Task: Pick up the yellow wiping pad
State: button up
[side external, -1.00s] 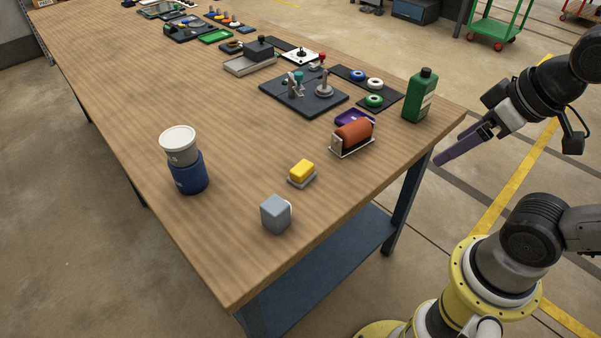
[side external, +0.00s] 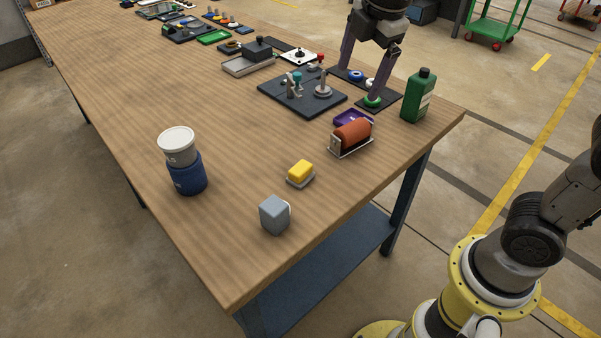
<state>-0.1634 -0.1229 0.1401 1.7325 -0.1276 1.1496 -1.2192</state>
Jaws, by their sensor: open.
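The yellow wiping pad (side external: 300,170) is a small block with a rounded top. It sits on a small grey base (side external: 301,181) on the wooden table, near the edge facing my base. My gripper (side external: 356,88) is open and empty, with its two long purple-grey fingers pointing down. It is over the dark plate with the coloured rings, farther back on the table and up and to the right of the pad. One finger reaches down in front of the green ring; I cannot tell if it touches.
An orange roller (side external: 352,134) and a purple tray (side external: 345,118) lie between pad and gripper. A green bottle (side external: 418,96) stands at right. A grey block (side external: 274,215) and a blue canister (side external: 187,170) flank the pad. A dark fixture board (side external: 290,100) lies behind. The table's left middle is clear.

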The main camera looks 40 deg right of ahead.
jog(key=w+a+f+n+g, duration=0.25)
jog(key=w+a+f, duration=0.25)
jog(key=w+f, duration=0.25)
jog(key=n+h, duration=0.1)
send_near(301, 167)
jog(key=f, duration=0.3)
jog(key=d+f, duration=0.1)
jog(key=f, duration=0.6)
jog(key=shift+w+d, duration=0.2)
jog(key=c, duration=1.4)
